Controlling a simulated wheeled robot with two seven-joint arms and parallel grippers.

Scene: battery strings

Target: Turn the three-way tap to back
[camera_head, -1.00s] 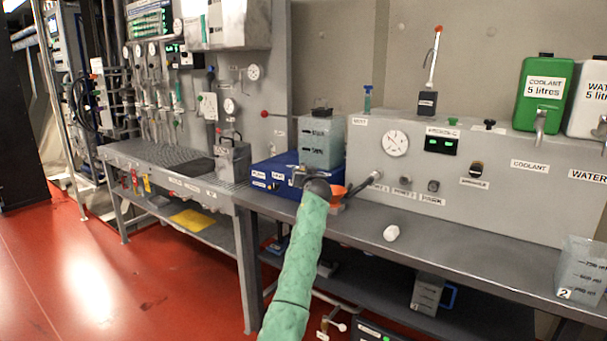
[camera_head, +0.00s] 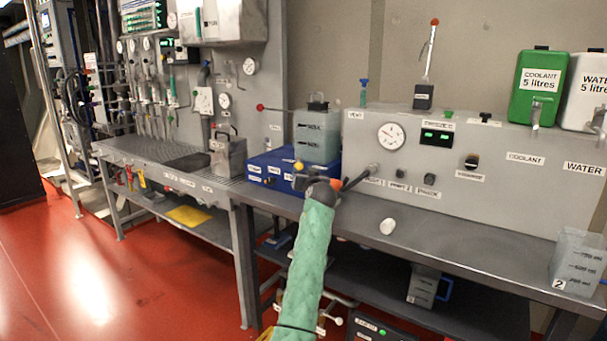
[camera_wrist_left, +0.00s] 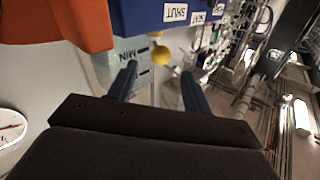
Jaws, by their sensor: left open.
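A blue box (camera_head: 262,160) with white labels stands on the bench, and a small yellow ball (camera_head: 299,166) shows at its front, seemingly the three-way tap's handle end. My left gripper (camera_head: 298,181) is just in front of the box and hides part of the tap. In the left wrist view the yellow ball (camera_wrist_left: 160,54) is beyond and between the two spread, empty fingers (camera_wrist_left: 160,72), apparently untouched. The blue box's labels (camera_wrist_left: 176,12) appear upside down there, one reading SHUT. I cannot tell which label the tap points to. My right gripper is not in view.
A grey-green tank (camera_head: 318,137) stands on the blue box. A grey panel (camera_head: 450,160) with gauge and knobs stands to the right.

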